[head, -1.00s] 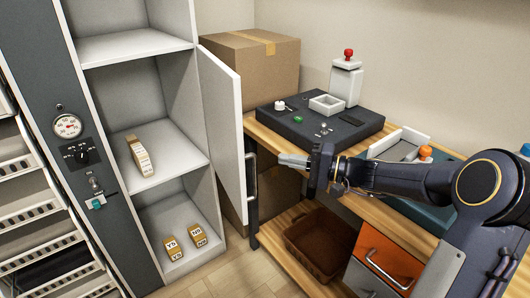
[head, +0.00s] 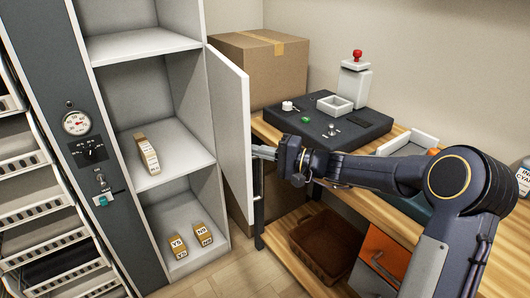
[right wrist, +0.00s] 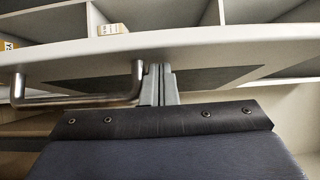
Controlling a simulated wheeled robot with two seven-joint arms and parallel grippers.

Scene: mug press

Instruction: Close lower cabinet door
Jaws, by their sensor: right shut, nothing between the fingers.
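The white cabinet door (head: 229,125) stands open at the right side of the tall cabinet, swung out toward the viewer. My right gripper (head: 258,152) is shut and empty at the outer face of the door, on the workbench side. In the right wrist view, the shut fingers (right wrist: 158,80) reach the door (right wrist: 215,52) beside one end of its metal bar handle (right wrist: 75,99). They seem to touch the door or lie very close to it. In the head view the handle is mostly hidden behind the door and gripper. My left gripper is not in view.
The open cabinet holds small labelled boxes on its middle shelf (head: 147,152) and floor (head: 190,241). A cardboard box (head: 262,68) stands behind the door. The floor before the cabinet is clear.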

